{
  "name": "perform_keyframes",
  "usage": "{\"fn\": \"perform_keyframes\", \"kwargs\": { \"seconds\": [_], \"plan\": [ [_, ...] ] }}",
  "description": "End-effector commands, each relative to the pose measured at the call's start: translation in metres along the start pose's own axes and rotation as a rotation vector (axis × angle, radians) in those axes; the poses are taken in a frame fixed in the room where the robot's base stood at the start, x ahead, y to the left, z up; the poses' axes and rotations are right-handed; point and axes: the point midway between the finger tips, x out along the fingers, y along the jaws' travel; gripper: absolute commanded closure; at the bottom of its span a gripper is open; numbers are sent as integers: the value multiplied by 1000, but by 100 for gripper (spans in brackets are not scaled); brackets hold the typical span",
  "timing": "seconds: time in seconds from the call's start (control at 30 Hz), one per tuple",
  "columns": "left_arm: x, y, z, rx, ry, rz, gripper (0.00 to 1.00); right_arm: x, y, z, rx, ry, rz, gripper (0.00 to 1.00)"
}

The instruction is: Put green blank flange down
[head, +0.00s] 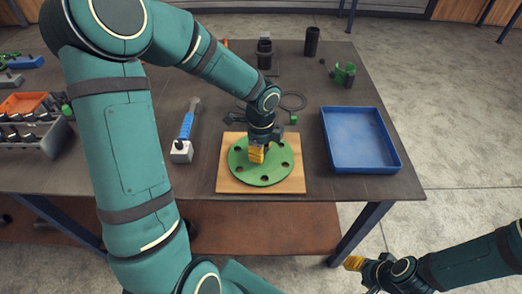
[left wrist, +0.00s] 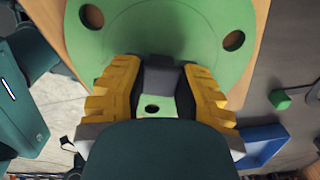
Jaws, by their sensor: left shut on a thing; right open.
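The green blank flange (head: 277,172) is a flat round disc with several holes around its rim. It lies over a square wooden board (head: 228,183) on the table, and I cannot tell whether it touches the board. My left gripper (head: 257,153) is above the flange's middle and shut on a part there that its fingers mostly hide. In the left wrist view, the yellow fingers (left wrist: 158,100) stand either side of a small green piece with a hole, with the flange (left wrist: 160,25) behind. My right gripper (head: 354,263) is open and empty, off the table's front right.
A blue tray (head: 383,168) is right of the board. A blue-handled tool (head: 187,126) stands to the left. Dark cylinders (head: 312,41) and a green clamp-like part (head: 344,74) are at the back. An orange bin (head: 22,103) is at far left.

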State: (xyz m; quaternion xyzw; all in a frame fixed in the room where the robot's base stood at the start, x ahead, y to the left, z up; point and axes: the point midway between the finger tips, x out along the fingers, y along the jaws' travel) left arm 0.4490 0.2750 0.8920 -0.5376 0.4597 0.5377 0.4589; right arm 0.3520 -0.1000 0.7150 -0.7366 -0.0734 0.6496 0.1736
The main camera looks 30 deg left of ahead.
Motion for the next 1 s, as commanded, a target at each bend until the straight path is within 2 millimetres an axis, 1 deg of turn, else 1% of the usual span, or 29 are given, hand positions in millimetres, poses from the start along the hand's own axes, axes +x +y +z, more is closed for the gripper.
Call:
{"fn": "perform_keyframes", "kwargs": {
  "seconds": [0.1,0.23,0.27,0.3,0.6,0.7,0.77,0.87,1.0],
  "plan": [
    [-2,-1,0,0,0,-3,100,-1,0,0,0,0,0,53],
    [2,-1,0,0,0,-3,100,2,0,0,0,1,0,53],
    [2,0,0,0,0,-1,60,1,0,0,0,1,0,53],
    [2,0,0,0,0,-1,45,1,0,0,0,1,0,53],
    [1,0,0,0,0,-1,45,1,0,0,0,1,0,53],
    [-4,0,0,-1,0,-1,45,-2,-1,0,0,0,0,53],
    [-10,-1,0,-1,-1,-3,45,-4,-2,0,0,-1,0,53],
    [-27,-1,0,-1,-1,-4,45,-10,-4,0,1,-4,0,53],
    [-57,-1,0,-1,-1,-5,45,-19,-7,1,1,-8,-1,53]
  ]
}}
